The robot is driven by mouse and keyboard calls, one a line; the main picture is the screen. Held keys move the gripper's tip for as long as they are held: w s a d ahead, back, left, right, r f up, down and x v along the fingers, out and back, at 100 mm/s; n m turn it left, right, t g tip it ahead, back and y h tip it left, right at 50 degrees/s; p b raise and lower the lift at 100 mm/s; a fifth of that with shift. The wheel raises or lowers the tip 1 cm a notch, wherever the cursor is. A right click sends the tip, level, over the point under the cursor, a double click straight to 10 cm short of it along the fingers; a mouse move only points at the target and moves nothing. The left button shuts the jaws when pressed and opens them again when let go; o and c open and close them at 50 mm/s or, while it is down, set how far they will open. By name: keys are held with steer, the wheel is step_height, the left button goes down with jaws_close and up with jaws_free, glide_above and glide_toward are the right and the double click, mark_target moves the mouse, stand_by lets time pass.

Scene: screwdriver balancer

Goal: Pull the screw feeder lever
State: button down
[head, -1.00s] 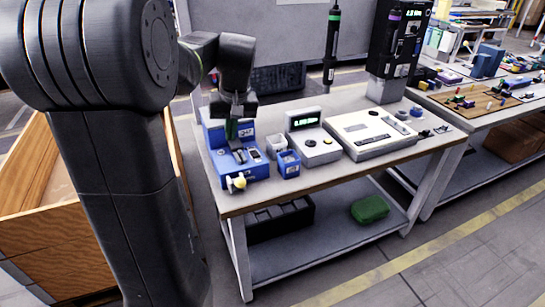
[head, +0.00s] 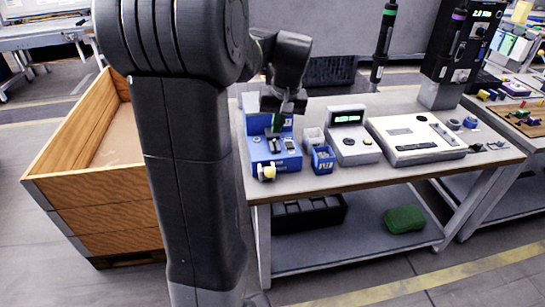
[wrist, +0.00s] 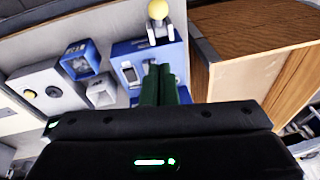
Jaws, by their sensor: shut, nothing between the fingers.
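The screw feeder (head: 288,162) is a blue box unit at the left end of the workbench. Its lever has a yellow knob (head: 267,172) at the front lower edge; the knob also shows at the top of the wrist view (wrist: 158,9). My gripper (head: 276,128) is over the feeder's middle, behind the knob and apart from it. Its green fingers (wrist: 159,68) are shut together and empty, pointing at the blue body in the wrist view. I cannot tell whether the fingertips touch the feeder. My gripper hides part of the feeder's upper portion.
Small bins (head: 323,160), a display unit (head: 352,148) and a white device (head: 415,140) stand to the feeder's right. A hanging screwdriver (head: 383,38) is behind them. A wooden crate (head: 80,195) stands left of the bench (head: 400,172). Floor in front is clear.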

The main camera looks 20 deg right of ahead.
glide_above(268, 172)
steer(key=w+d, duration=0.3)
steer(key=w, duration=0.1)
steer(key=s+x, duration=0.1)
steer(key=x, duration=0.6)
steer(key=s+f, duration=0.1)
steer(key=f, duration=0.1)
steer(key=s+f, duration=0.1)
steer(key=shift+s+a+f, duration=0.2)
steer(key=shift+s+f, duration=0.2)
steer(key=shift+s+f, duration=0.1)
